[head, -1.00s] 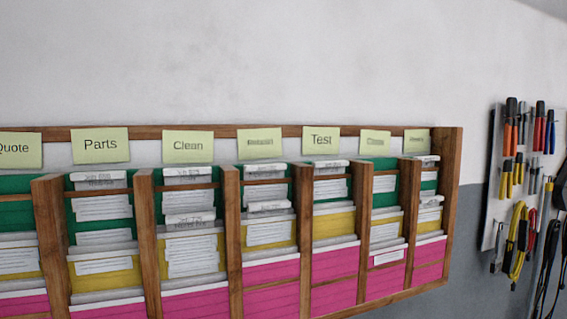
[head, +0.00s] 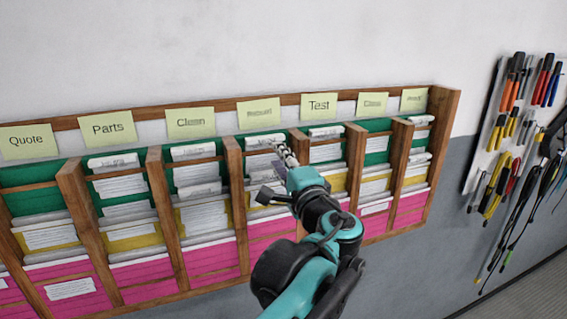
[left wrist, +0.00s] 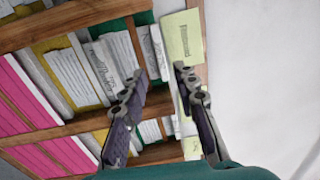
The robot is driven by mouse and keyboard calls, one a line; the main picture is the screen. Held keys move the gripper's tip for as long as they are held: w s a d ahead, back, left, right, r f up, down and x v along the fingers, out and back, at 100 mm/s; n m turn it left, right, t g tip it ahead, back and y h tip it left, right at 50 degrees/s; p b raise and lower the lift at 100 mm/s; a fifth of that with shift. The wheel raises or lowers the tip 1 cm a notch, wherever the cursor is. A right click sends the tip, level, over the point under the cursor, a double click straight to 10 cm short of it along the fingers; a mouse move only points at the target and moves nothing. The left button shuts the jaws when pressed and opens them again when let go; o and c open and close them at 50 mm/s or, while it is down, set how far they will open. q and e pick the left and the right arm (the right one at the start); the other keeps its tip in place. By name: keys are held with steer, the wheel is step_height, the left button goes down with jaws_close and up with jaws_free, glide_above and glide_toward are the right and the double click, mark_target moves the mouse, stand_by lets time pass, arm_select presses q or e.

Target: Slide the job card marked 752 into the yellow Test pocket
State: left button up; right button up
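The Test label (head: 318,106) is a yellow-green note above its rack column. The yellow Test pocket (head: 337,184) is in the middle row of that column and is partly hidden behind my left arm. My left gripper (head: 284,155) is in front of the column left of Test, near its upper cards. In the left wrist view its fingers (left wrist: 158,80) are apart with nothing between them, and the cards lie behind them. A white-topped card (head: 262,141) stands in the upper green pocket there. The card numbers are too small to read, so I cannot tell which is 752.
The wooden rack (head: 232,180) has green, yellow and pink pockets in rows, split by upright dividers, many holding cards. A tool board (head: 500,140) with pliers and cables hangs at the right. The wall above the rack is clear.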

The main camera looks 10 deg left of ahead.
mark_target(267, 141)
arm_select(q)
steer(key=shift+x, duration=4.15)
jaws_close()
